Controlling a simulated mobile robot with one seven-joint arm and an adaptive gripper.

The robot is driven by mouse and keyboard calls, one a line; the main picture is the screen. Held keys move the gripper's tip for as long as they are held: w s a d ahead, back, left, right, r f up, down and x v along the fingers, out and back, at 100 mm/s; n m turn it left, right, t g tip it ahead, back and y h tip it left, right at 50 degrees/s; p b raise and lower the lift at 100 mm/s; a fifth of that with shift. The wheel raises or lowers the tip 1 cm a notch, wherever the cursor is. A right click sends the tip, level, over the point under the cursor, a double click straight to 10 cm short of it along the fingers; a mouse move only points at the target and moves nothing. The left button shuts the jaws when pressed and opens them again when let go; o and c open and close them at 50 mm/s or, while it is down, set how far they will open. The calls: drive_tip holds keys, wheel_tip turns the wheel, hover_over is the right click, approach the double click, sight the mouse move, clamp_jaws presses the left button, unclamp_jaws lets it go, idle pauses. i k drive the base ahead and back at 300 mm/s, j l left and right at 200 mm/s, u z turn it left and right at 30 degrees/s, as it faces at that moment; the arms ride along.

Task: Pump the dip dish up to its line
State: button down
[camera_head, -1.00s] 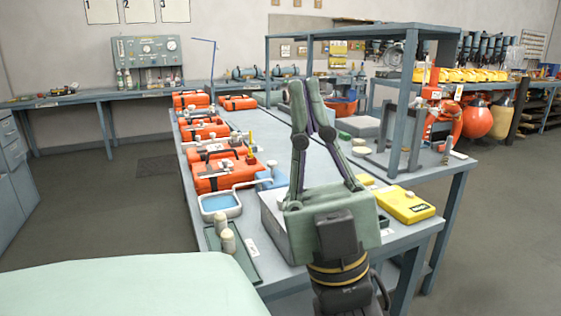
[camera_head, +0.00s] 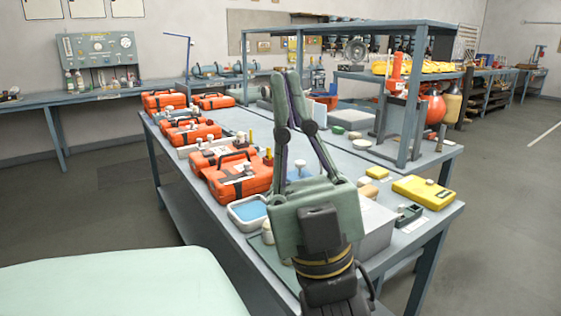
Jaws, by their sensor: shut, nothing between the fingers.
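The dip dish (camera_head: 240,221) is a pale, shallow tray with blue liquid in it, on the near left part of the long table. A line on it is too small to make out. A blue piece with a white knob (camera_head: 301,167), perhaps the pump, stands just right of the dish, partly hidden behind my gripper. My gripper (camera_head: 290,78) is raised in front of the table, fingers pointing up, shut and empty. It appears apart from the dish and the knob.
Orange cases (camera_head: 240,179) line the table's left side. A yellow case (camera_head: 424,191) lies at the near right, beside a small dark holder (camera_head: 409,214). A grey shelf frame (camera_head: 414,100) stands on the right. A pale green surface (camera_head: 120,285) fills the lower left.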

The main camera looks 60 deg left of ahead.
sight(300, 164)
drive_tip(key=k+j, duration=0.35)
drive_tip(key=i+j, duration=0.2)
drive_tip(key=j, duration=0.2)
drive_tip(key=i+j, duration=0.45)
drive_tip(key=j, duration=0.3)
